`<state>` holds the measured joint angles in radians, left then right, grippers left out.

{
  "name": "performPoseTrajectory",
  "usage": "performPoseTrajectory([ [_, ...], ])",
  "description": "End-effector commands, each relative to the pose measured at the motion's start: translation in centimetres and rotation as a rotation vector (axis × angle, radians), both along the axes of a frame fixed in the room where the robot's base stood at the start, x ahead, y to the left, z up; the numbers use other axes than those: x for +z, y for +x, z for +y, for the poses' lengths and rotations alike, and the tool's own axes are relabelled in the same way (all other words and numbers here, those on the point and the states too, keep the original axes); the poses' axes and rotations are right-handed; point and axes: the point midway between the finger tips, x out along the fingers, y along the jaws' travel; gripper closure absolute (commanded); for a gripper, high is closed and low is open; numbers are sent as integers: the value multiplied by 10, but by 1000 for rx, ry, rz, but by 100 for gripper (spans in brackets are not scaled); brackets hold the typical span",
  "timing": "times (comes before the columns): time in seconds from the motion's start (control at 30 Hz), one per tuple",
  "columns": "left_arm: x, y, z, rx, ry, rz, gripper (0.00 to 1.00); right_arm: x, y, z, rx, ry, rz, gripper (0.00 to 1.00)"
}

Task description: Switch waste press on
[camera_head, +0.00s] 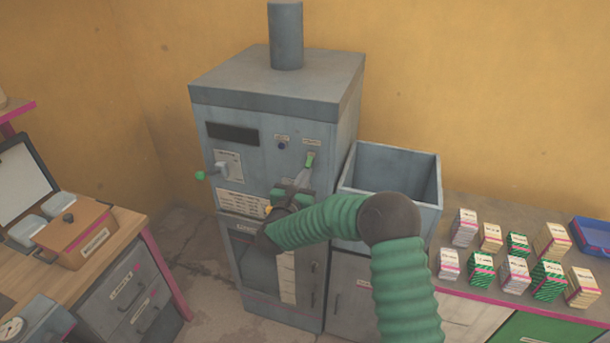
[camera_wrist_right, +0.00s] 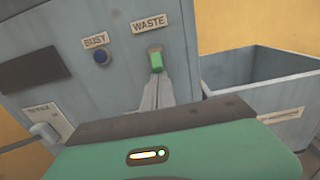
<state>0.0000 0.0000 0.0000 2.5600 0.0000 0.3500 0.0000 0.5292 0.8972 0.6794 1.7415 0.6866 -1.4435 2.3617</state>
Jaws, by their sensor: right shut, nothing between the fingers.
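The waste press (camera_head: 262,125) is a tall grey cabinet with a pipe on top, standing against the yellow wall. Its green switch (camera_head: 310,160) sits high on the right of the front panel. In the wrist view the green switch (camera_wrist_right: 156,61) is under a label reading WASTE. My right gripper (camera_head: 302,178) is shut and empty, its fingertips just below the switch. In the wrist view its narrow closed fingers (camera_wrist_right: 157,92) point up at the switch's lower end; I cannot tell whether they touch it. My left gripper is not in view.
A blue round BUSY light (camera_wrist_right: 100,57) is left of the switch. A lever with a green knob (camera_head: 200,175) sticks out on the press's left. An open grey bin (camera_head: 395,170) stands right of the press. Stacked small boxes (camera_head: 482,270) cover the right counter. A desk (camera_head: 120,235) stands left.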

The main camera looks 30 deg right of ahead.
Motion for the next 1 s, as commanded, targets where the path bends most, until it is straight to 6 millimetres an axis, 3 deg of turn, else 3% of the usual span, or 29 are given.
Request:
performPoseTrajectory([
  [0.37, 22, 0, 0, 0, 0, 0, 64, 15, -2, 2, 0, 96, 79, 100],
  [0.9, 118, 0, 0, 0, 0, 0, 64, 47, -5, 6, -1, 446, 376, 100],
  [1.0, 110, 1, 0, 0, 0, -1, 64, 36, -5, 7, 1, 456, 389, 100],
])
